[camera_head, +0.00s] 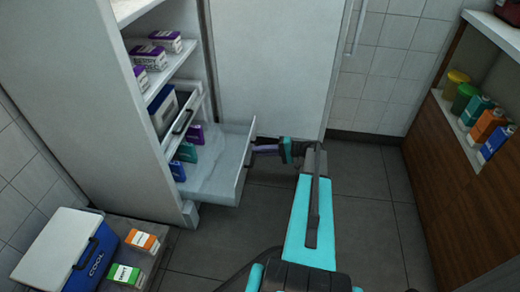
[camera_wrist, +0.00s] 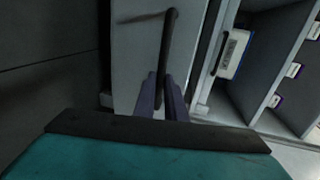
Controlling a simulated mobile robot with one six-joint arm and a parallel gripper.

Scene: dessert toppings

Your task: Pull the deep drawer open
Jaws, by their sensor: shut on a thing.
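The deep drawer (camera_head: 243,172) is a white drawer low in the tall cabinet. In the head view it stands pulled out from the cabinet, its inside showing, with purple, green and blue packs near the back. Its front panel also shows in the wrist view (camera_wrist: 133,50). The drawer's dark bar handle (camera_wrist: 168,35) runs between my fingers. My gripper (camera_head: 257,147) is at the outer face of the drawer front, its fingers shut on the handle; it also shows in the wrist view (camera_wrist: 164,82). The grip itself is partly hidden in the head view.
Above the deep drawer is another drawer with a dark handle (camera_head: 183,121), and shelves with purple-and-white boxes (camera_head: 166,41). A blue-and-white cooler (camera_head: 70,255) and small cartons stand at lower left. A wooden counter (camera_head: 450,150) is on the right. Grey floor between is clear.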

